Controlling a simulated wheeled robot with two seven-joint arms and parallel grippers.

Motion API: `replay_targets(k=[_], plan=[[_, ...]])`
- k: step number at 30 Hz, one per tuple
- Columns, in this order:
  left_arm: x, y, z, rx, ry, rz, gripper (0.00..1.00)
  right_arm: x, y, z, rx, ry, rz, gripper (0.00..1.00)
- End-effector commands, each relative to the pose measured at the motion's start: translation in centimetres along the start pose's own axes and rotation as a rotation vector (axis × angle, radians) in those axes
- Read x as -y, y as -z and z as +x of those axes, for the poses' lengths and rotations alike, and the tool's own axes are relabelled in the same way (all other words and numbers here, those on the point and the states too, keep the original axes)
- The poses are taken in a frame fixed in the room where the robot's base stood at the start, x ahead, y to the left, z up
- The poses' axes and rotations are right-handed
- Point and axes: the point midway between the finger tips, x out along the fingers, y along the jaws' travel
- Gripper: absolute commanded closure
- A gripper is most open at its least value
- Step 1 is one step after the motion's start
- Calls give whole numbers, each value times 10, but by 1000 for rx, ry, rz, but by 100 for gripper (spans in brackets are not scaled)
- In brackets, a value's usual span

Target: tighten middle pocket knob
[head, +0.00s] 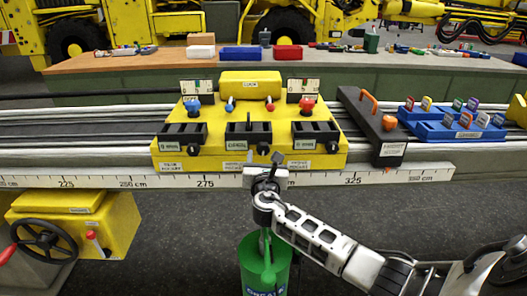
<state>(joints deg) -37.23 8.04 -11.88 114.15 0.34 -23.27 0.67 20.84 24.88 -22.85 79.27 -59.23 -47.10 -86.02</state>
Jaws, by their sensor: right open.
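A yellow fixture (215,162) on the bench has three black pockets in a row. The middle pocket (248,133) is dark and has a thin upright piece at its centre. A dark round knob (262,149) shows at the front below the middle pocket, partly hidden by my right gripper. My right gripper (264,159) reaches up from below, its dark fingers apart and just in front of this knob. I cannot tell whether they touch it. Similar black knobs show below the left pocket (181,135) and right pocket (315,131). My left gripper is out of view.
A ruler strip (110,182) runs along the bench's front edge. A green bucket (248,262) stands below, behind my right arm. A dark block with an orange handle (374,125) and a blue rack (455,130) sit to the right. A yellow box with a handwheel (110,225) stands lower left.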

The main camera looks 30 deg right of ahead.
Motion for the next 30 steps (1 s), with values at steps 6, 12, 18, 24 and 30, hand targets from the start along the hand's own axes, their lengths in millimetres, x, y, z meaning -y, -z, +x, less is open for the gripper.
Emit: replay_targets(k=[6, 12, 18, 24, 30], plan=[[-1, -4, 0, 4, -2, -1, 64, 0, 1, 31, -1, 1, 1, 42], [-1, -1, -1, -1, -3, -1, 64, -1, 1, 40, -2, -1, 1, 42], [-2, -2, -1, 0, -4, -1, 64, 0, 1, 40, -2, -1, 1, 42], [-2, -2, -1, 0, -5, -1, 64, 0, 1, 40, -2, -1, 1, 85], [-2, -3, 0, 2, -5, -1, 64, 0, 1, 40, -2, -2, 8, 85]])
